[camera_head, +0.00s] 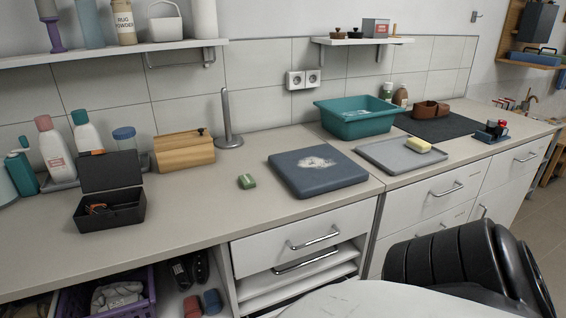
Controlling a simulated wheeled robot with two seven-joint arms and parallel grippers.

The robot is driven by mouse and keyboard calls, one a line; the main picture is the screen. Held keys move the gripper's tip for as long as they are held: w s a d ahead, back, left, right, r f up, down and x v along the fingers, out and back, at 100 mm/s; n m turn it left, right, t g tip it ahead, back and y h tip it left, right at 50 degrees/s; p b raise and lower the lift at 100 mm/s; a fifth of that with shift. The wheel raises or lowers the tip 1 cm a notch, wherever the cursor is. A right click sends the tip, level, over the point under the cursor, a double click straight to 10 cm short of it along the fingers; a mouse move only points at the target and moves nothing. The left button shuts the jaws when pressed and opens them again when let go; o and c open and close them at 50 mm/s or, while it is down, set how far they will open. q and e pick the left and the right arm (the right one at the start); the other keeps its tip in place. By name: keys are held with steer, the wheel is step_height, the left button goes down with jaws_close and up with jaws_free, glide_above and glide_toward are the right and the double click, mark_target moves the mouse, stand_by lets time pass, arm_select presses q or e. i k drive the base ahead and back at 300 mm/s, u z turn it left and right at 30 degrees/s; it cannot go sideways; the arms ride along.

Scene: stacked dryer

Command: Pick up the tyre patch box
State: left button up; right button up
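No box has a readable tyre patch label, so I cannot tell for certain which one it is. A small green box-like item (247,181) lies alone on the worktop, left of the blue-grey board. An open black box (110,208) with its lid up holds something orange, on the left of the worktop. A small grey and red box (375,28) stands on the right wall shelf. Neither of my grippers is in view.
The worktop (195,215) is clear around the green item. A blue-grey board (316,172), a wooden box (184,150), a metal post (228,120), a teal basin (355,117) and a grey tray (385,160) stand around it. Below are drawers and a purple crate (75,306).

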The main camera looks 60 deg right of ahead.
mark_target(246, 182)
steer(key=z, duration=1.35)
